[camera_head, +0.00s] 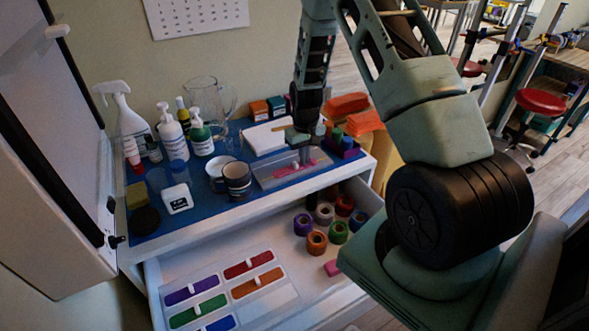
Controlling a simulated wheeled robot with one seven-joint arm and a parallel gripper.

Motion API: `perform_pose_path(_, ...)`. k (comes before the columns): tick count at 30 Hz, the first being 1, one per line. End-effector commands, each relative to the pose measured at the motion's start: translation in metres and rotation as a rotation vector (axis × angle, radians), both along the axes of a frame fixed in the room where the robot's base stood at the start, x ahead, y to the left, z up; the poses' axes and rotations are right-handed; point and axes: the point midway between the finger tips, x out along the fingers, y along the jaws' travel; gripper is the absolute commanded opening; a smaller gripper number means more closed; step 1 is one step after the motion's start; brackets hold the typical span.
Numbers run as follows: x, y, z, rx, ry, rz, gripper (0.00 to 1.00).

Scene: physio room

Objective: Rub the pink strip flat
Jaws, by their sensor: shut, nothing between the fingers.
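The pink strip (286,174) lies on a grey plate (268,184) at the right part of the blue cabinet top. My gripper (304,160) points down over the right end of the strip. It is shut and empty. Its tips look at or just above the strip; I cannot tell whether they touch. The gripper hides part of the strip's right end, so I cannot tell how flat it lies there.
Striped mugs (237,180) stand left of the plate, with bottles (172,132) and a glass jug (210,97) behind. A white box (266,138) is behind the plate. Below, an open drawer (210,262) holds tape rolls (317,242) and coloured strips (249,264).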

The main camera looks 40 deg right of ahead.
Motion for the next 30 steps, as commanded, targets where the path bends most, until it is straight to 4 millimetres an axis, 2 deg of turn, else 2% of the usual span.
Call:
perform_pose_path(7,0.0000,0.0000,-0.0057,0.000,0.000,0.000,0.00)
perform_pose_path(21,0.0027,0.0095,-0.0032,0.000,0.000,0.000,0.00)
perform_pose_path(30,0.0005,0.0018,-0.0048,0.000,0.000,-0.001,0.00)
